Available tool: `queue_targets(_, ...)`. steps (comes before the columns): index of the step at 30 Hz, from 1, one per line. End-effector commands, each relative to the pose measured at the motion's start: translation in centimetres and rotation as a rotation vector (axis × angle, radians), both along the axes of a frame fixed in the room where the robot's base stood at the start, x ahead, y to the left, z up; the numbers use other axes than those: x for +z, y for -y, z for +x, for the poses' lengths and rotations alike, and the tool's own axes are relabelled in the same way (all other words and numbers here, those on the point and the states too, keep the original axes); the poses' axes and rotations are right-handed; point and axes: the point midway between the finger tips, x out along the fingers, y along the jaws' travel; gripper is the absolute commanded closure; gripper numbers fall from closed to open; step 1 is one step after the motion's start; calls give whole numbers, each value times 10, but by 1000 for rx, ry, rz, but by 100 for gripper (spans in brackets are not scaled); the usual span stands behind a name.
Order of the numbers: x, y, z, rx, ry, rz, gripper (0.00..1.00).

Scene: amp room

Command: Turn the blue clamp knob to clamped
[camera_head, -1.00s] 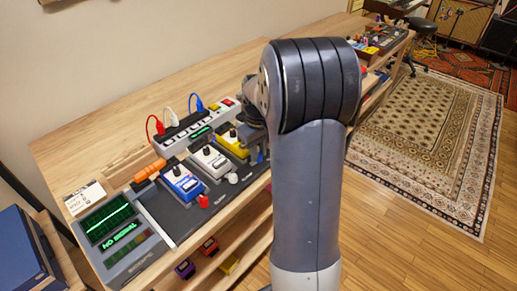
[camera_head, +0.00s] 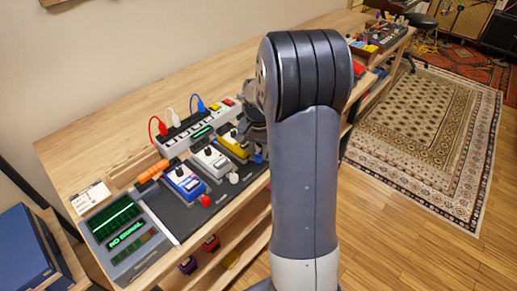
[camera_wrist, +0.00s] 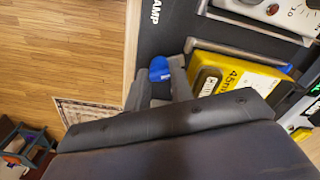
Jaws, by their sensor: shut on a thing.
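The blue clamp knob (camera_wrist: 160,68) shows in the wrist view at the edge of the dark board (camera_wrist: 160,38), beside the yellow pedal (camera_wrist: 236,76). My gripper (camera_wrist: 159,80) is shut on it, with one grey finger on each side. The word ending in "AMP" is printed on the board near the knob. In the head view my arm covers most of the gripper, beside the yellow pedal (camera_head: 231,147). The fingers partly hide the knob, and I cannot tell its turn angle.
A white pedal (camera_head: 209,161) and a blue pedal (camera_head: 185,183) stand left of the yellow one. White and red knobs sit along the board's front edge. A power strip (camera_head: 185,135) with plugs runs behind. A screen reading "NO SIGNAL" (camera_head: 126,232) stands at the left.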

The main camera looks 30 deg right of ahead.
Motion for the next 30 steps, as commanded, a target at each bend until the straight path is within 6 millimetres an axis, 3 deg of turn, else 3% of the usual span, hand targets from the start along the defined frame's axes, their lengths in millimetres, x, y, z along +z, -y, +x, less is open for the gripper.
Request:
queue_targets(15, 0, 0, 0, -395, 1, -1, 100)
queue_targets(30, 0, 0, 1, -506, 2, -1, 100)
